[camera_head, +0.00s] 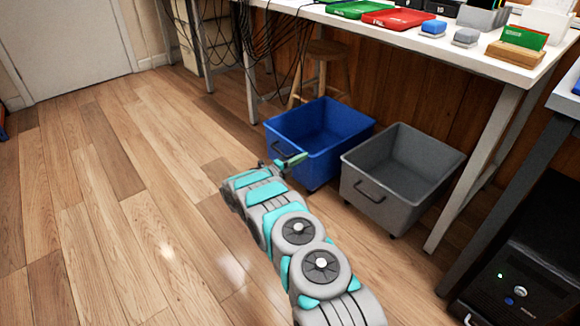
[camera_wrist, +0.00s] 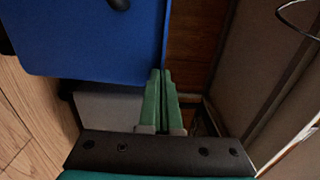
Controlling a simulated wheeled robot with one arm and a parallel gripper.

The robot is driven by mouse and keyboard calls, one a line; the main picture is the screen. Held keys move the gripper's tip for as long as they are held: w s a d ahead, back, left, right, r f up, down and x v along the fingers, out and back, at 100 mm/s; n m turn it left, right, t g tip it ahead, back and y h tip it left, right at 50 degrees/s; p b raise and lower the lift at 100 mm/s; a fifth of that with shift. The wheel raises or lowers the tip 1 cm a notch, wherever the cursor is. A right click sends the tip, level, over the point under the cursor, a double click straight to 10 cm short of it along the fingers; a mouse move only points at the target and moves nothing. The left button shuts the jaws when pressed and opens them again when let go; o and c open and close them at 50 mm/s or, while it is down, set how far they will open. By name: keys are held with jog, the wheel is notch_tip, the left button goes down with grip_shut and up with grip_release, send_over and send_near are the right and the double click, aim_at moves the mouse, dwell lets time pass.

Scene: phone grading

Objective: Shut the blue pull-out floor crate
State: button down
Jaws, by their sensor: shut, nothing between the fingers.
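The blue pull-out floor crate (camera_head: 345,150) stands on the floor, sticking out from under the front edge of the workbench. It is open-topped, with a dark bar handle on its front wall. My gripper (camera_head: 303,157) is at the crate's front side, close by the handle. In the wrist view the crate's blue wall (camera_wrist: 90,45) fills the upper left, with part of the dark handle at the top edge. There my green fingers (camera_wrist: 160,72) are shut and empty, their tips at the wall's right-hand edge. I cannot tell whether they touch it.
A grey crate (camera_head: 372,208) with a handle stands just right of the blue one. The workbench (camera_head: 480,62) has a leg right of it. A wooden stool (camera_head: 322,50) and hanging cables are behind the blue crate. Wooden floor (camera_head: 110,200) is clear on the left.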

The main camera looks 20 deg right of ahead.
jog(key=b+x, duration=0.1)
jog(key=x, duration=0.7)
jog(key=shift+d, duration=0.3)
